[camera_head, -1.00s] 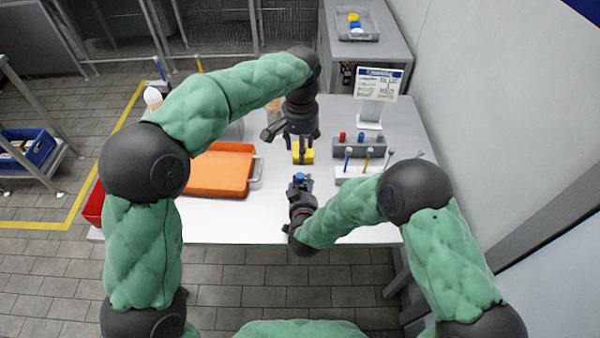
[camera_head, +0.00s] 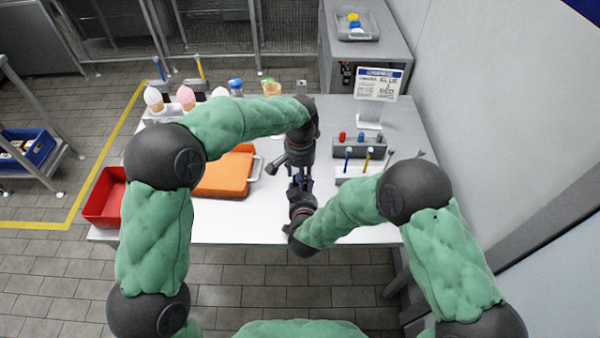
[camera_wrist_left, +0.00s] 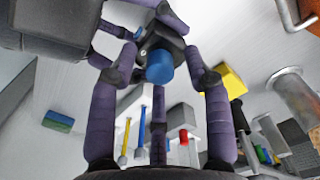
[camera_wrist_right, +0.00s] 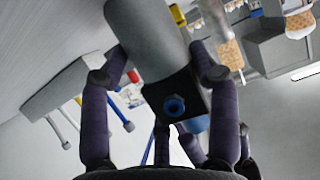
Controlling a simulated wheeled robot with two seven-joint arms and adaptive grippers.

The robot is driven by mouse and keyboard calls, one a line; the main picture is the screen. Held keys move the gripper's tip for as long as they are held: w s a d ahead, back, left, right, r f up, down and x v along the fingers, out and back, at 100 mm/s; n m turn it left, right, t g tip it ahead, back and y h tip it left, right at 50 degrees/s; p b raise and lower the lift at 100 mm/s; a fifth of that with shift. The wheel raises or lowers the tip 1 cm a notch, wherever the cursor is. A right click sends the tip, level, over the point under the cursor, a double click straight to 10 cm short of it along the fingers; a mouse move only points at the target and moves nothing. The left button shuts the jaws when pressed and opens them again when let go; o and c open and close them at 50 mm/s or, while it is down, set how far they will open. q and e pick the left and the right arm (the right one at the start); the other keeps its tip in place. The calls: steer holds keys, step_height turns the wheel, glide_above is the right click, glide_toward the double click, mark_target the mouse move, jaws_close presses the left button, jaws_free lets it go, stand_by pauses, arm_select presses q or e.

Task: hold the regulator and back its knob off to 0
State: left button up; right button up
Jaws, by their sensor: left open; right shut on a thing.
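My right gripper (camera_wrist_right: 166,72) is shut on the regulator, a dark block (camera_wrist_right: 172,92) with a blue-ringed port and a grey cylindrical part. In the left wrist view the regulator's blue knob (camera_wrist_left: 159,66) faces the camera, between the spread fingers of my left gripper (camera_wrist_left: 163,62). The left gripper is open around the knob, with gaps beside it. In the head view the left gripper (camera_head: 299,172) is directly above the right gripper (camera_head: 300,196), and they hide most of the regulator. I cannot read any setting on the knob.
An orange tray (camera_head: 222,176) and a red bin (camera_head: 104,198) are at the left of the table. A rack with coloured pegs (camera_head: 362,146) and a sign (camera_head: 378,84) stand at the right. A yellow block (camera_wrist_left: 233,80) lies close by. The front of the table is clear.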

arm_select(q)
jaws_close()
steer(key=shift+m, duration=1.6)
jaws_free()
